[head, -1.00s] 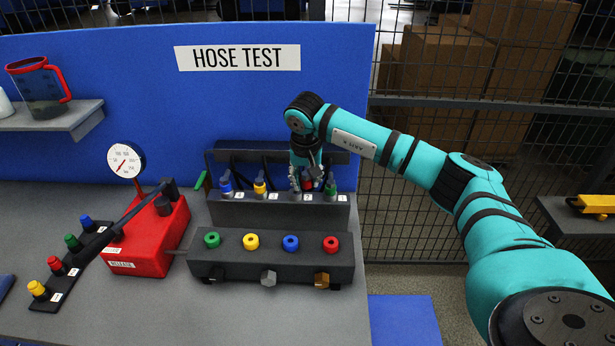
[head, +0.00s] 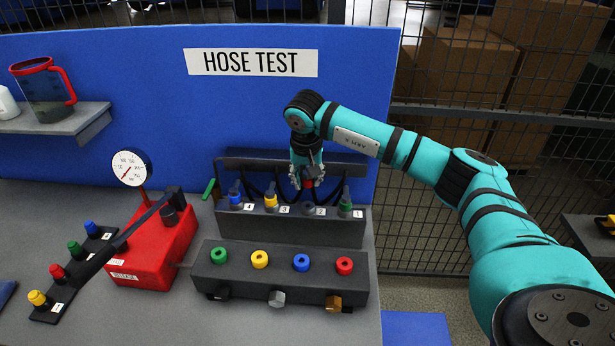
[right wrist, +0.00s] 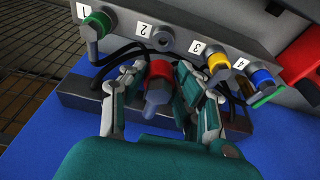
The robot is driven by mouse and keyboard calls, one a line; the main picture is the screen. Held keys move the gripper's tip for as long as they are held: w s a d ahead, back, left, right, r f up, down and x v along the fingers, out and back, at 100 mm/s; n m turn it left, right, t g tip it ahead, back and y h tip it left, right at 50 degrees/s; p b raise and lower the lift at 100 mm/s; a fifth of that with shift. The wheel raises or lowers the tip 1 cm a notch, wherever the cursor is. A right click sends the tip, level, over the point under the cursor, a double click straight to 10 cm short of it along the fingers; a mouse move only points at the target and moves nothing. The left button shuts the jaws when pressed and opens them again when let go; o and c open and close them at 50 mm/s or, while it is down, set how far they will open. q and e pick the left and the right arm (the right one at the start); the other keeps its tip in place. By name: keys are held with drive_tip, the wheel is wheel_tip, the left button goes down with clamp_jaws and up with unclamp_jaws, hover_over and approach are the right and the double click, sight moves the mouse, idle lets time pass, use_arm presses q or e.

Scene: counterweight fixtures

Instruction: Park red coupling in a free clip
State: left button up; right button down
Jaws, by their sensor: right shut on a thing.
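My right gripper (head: 308,182) is shut on the red coupling (head: 308,184) and holds it above and behind the hose rack (head: 290,232). In the right wrist view the red coupling (right wrist: 157,88) sits between the fingers, apart from the rack. Clip 2 (right wrist: 163,39) is empty, its round socket showing. The green coupling (right wrist: 97,24) is in clip 1, the yellow coupling (right wrist: 217,62) in clip 3 and the blue coupling (right wrist: 260,76) in clip 4. My left gripper is not in view.
In front stands a dark block (head: 280,285) with green, yellow, blue and red ring ports. To the left are a red release unit (head: 150,250) with a gauge (head: 131,168) and lever, and a strip with several coloured knobs. Black hoses hang behind the rack.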

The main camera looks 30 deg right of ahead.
sight(308, 187)
drive_tip(key=shift+w+d+f+b, duration=0.15)
drive_tip(key=shift+w+f+b, duration=0.15)
drive_tip(key=shift+f, duration=0.1)
drive_tip(key=shift+f+b, duration=0.55)
drive_tip(key=shift+f, duration=0.15)
drive_tip(key=shift+s+f+b, duration=0.2)
drive_tip(key=shift+f+b, duration=0.75)
drive_tip(key=shift+f, duration=0.3)
drive_tip(key=shift+f, duration=0.1)
